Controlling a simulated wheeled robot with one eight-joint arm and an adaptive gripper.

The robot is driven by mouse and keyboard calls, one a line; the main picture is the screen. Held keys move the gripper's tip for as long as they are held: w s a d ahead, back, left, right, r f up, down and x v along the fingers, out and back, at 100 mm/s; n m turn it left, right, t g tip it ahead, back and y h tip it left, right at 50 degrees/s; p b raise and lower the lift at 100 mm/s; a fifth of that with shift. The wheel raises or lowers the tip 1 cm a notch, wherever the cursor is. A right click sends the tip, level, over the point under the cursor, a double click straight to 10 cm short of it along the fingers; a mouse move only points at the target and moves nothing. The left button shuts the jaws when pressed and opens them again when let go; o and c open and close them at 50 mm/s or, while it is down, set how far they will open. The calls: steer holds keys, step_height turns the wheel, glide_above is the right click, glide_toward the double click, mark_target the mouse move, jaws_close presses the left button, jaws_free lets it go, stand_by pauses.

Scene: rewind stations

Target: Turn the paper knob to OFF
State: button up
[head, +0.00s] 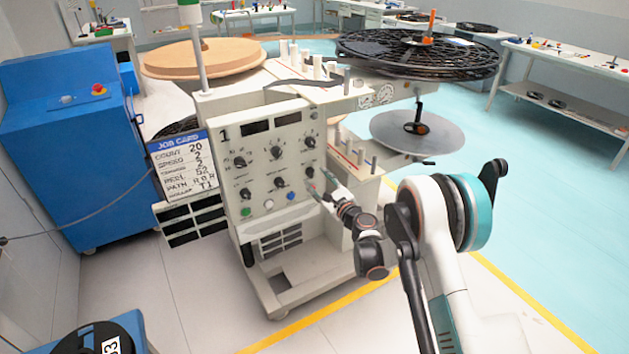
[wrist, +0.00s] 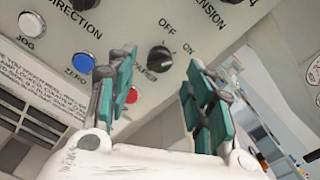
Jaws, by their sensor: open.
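The paper knob (wrist: 160,59) is a small black knob on the sloping cream panel in the wrist view. OFF is printed at its upper left and ON at its upper right; the pointer appears turned toward ON, though it is small. Its label is partly hidden by a finger. In the head view the knob (head: 310,172) is at the right of the panel's lower knob row. My gripper (wrist: 162,72) is open, its two green-padded fingers to either side of the knob in the picture, apparently short of it. My gripper (head: 320,187) also shows in the head view, by the panel's right side.
Near the knob are a red button (wrist: 132,95), a blue button (wrist: 83,62), a white button (wrist: 32,24) and the direction knob (wrist: 84,3). A job card (head: 180,165) hangs left of the panel. A large black reel (head: 418,52) overhangs behind.

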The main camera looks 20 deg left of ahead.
mark_target(313, 174)
steer(key=shift+b+x, duration=0.45)
steer(key=shift+x, duration=1.45)
steer(key=shift+c, duration=0.6)
steer(key=c, duration=0.9)
